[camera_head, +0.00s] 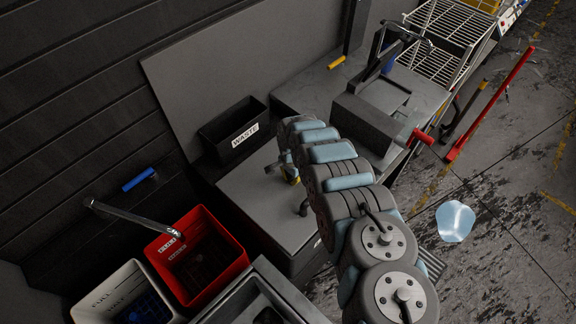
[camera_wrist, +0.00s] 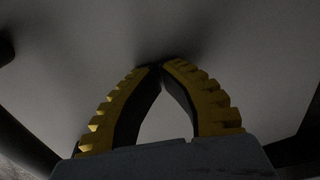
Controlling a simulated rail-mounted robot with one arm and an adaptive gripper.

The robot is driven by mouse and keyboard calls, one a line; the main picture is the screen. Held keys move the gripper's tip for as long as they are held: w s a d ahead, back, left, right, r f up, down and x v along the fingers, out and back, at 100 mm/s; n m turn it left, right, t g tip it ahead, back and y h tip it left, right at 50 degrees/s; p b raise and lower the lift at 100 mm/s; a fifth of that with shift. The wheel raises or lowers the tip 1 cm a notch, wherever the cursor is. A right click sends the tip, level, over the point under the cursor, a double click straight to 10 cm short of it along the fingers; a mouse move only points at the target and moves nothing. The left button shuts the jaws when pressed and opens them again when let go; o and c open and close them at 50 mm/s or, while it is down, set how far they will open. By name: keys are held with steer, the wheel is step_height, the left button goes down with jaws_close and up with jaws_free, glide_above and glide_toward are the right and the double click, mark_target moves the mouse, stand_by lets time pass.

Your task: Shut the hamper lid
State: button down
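A box with a flat grey top (camera_head: 262,205) and dark sides stands in the middle of the head view, and a small white label shows on its side. I take it to be the hamper; its top looks flat and level, though my arm hides part of it.
A black bin (camera_head: 235,130) marked WASTE stands behind the box. A workbench (camera_head: 310,90) is behind. A pale blue object (camera_head: 455,221) is over the floor at right.

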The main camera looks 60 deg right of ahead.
steer(key=shift+s+f+b, duration=0.1)
steer(key=shift+f+b, duration=0.25)
steer(key=shift+f, duration=0.55)
steer(key=shift+r+p, duration=3.6)
steer(key=shift+r, duration=0.95)
